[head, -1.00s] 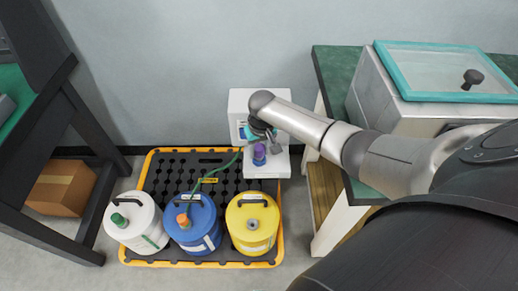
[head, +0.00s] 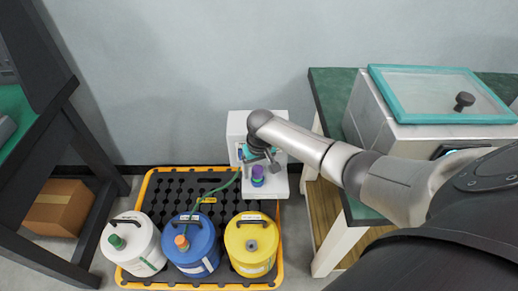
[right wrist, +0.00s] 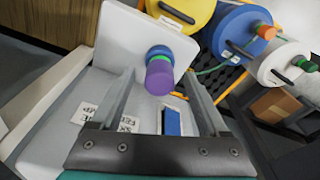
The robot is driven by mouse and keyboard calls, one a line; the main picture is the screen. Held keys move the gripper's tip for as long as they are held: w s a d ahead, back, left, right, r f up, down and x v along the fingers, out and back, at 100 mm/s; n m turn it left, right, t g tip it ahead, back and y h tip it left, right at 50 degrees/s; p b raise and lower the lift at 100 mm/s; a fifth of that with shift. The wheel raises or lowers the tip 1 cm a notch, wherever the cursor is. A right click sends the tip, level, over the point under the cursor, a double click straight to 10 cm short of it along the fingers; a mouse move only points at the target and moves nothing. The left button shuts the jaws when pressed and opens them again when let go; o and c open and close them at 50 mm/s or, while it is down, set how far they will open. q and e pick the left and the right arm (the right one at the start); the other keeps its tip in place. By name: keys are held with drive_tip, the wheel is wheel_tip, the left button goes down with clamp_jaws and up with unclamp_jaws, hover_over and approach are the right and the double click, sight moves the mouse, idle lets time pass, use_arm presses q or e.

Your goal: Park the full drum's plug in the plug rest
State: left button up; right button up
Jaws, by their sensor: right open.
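A purple plug-like piece (head: 257,173) stands upright on a blue-green base on the white station's ledge (head: 277,185). I cannot tell whether this base is the plug rest. The piece also shows in the right wrist view (right wrist: 159,76), with the blue-green base (right wrist: 160,53) beyond it. My right gripper (head: 265,160) is open and empty just above and behind it, fingers apart on either side of it in the wrist view. The yellow drum (head: 262,262) has a grey round fitting on top. The blue drum (head: 204,258) has an orange cap, the white drum (head: 148,262) a green one. My left gripper is not in view.
The drums stand on a black spill pallet with a yellow rim (head: 279,240). A green hose (head: 224,186) runs from the station towards the blue drum. A bench with a teal-lidded box (head: 440,95) stands at right. A dark bench and cardboard box (head: 58,207) are at left.

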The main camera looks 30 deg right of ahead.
drive_tip(key=r+p, duration=0.1)
drive_tip(key=r, duration=0.1)
drive_tip(key=r+p, duration=0.1)
drive_tip(key=r, duration=0.2)
drive_tip(key=s+r+p, duration=0.1)
drive_tip(key=r, duration=0.2)
drive_tip(key=shift+r+p, duration=0.25)
drive_tip(key=shift+p, duration=0.05)
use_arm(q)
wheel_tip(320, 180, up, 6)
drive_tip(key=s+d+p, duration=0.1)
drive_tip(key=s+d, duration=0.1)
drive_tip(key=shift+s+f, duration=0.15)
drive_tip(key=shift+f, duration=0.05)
use_arm(e)
drive_tip(key=r, duration=0.4)
drive_tip(key=shift+s+a+r, duration=0.15)
drive_tip(key=shift+s+r, duration=0.2)
drive_tip(key=shift+r, duration=0.05)
